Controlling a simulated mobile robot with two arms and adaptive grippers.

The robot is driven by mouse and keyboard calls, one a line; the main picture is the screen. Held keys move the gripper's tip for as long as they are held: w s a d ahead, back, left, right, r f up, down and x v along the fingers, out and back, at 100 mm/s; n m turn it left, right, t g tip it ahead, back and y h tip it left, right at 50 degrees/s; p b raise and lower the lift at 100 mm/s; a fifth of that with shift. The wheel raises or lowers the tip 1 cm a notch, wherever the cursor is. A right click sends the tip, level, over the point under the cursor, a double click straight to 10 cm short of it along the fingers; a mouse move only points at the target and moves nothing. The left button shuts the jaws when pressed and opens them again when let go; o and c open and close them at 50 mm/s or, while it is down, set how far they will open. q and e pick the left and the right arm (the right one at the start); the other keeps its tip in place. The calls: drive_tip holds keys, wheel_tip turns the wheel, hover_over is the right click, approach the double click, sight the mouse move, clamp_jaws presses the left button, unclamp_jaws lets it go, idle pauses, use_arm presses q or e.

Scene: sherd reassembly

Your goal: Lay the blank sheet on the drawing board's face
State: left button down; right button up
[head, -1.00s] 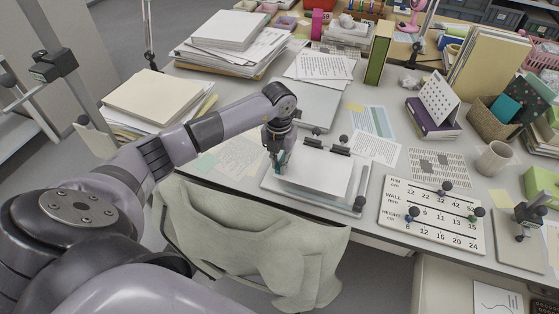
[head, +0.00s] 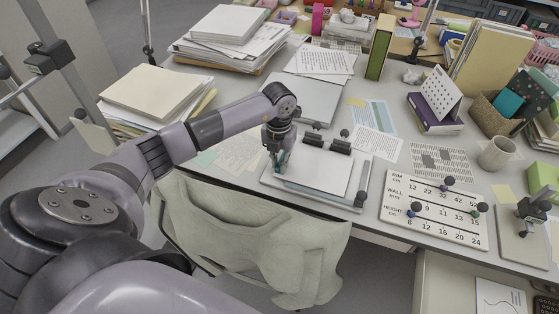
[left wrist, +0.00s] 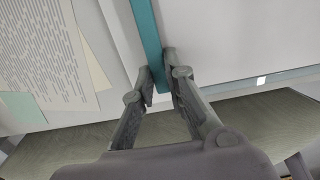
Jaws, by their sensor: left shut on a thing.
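The blank white sheet (head: 318,172) lies over the drawing board (head: 352,203), nearly flat and close to its face. Whether it touches all over I cannot tell. Two dark clips (head: 341,146) show at the board's far edge. The fingers hide part of this edge. My right gripper is not in view.
A number board with coloured knobs (head: 432,212) lies right of the drawing board. Paper stacks (head: 155,95) stand at the back left. A printed page (head: 376,142) lies behind the board; a mug (head: 497,154) stands at right. A draped chair (head: 270,240) fills the near side.

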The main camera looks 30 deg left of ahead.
use_arm(q)
drive_tip(key=shift+f+b, duration=0.3)
drive_tip(key=shift+f, duration=0.1)
idle(0.9)
drive_tip(key=c, duration=1.5)
unclamp_jaws()
drive_tip(key=shift+c, duration=0.2)
drive_tip(key=shift+o, duration=0.4)
drive_tip(key=o, duration=0.4)
drive_tip(key=shift+r+p, duration=2.6)
drive_tip(key=shift+r, duration=0.95)
